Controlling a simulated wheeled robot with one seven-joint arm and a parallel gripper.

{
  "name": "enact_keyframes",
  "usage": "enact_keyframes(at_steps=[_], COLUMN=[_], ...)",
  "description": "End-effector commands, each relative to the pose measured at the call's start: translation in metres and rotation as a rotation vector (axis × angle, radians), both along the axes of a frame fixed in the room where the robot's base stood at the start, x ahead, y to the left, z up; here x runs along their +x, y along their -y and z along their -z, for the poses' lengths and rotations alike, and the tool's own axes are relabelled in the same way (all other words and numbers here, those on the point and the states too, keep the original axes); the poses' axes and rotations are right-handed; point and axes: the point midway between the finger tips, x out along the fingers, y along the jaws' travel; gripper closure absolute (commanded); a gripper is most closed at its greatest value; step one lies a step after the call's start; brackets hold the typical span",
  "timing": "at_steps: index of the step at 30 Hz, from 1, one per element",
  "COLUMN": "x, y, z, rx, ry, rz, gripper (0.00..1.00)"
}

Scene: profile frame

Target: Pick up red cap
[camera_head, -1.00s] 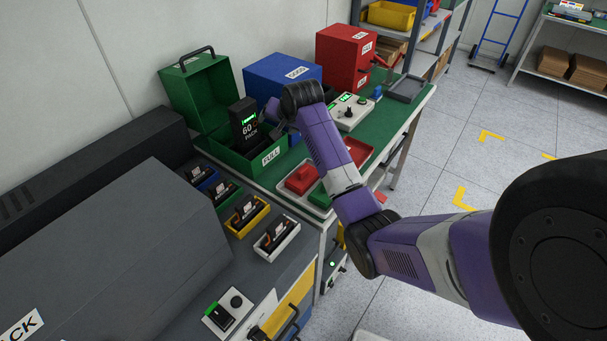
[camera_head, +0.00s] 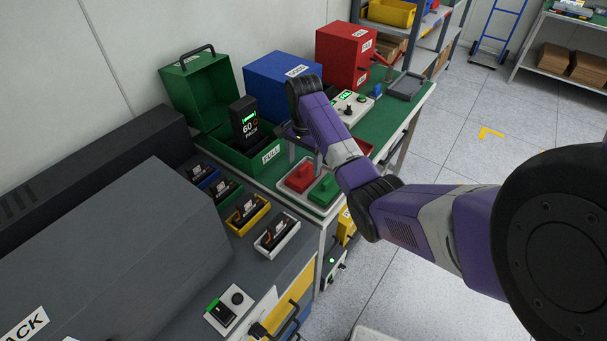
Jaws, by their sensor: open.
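The red cap (camera_head: 300,178) lies in a white tray (camera_head: 292,203) at the front corner of the green-topped bench, beside a green cap (camera_head: 323,190). My gripper (camera_head: 304,156) is open and points down just above and behind the red cap in the picture. Its fingers look apart from the cap, though the exact gap is hard to judge. My forearm hides part of the area to the right of the tray.
An open green box (camera_head: 262,165) with a black pack (camera_head: 245,123) stands close left of my gripper. Blue (camera_head: 283,80) and red (camera_head: 343,55) boxes stand behind. A white control box (camera_head: 350,108) is to the right. Several small bins line the grey bench in front.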

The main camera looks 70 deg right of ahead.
Motion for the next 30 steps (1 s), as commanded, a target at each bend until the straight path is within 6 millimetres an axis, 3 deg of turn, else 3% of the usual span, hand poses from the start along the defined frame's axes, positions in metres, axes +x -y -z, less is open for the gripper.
enact_keyframes(at_steps=[6,15,24,30], x=[0.000,0.000,0.000,0.000], y=[0.001,0.001,0.001,0.001], z=[0.028,0.034,0.033,0.033], rx=[0.001,0.000,0.000,0.000], ry=[-0.002,0.001,0.001,0.001], rz=[0.000,-0.001,-0.001,-0.001], gripper=[0.21,0.21,0.78,0.79])
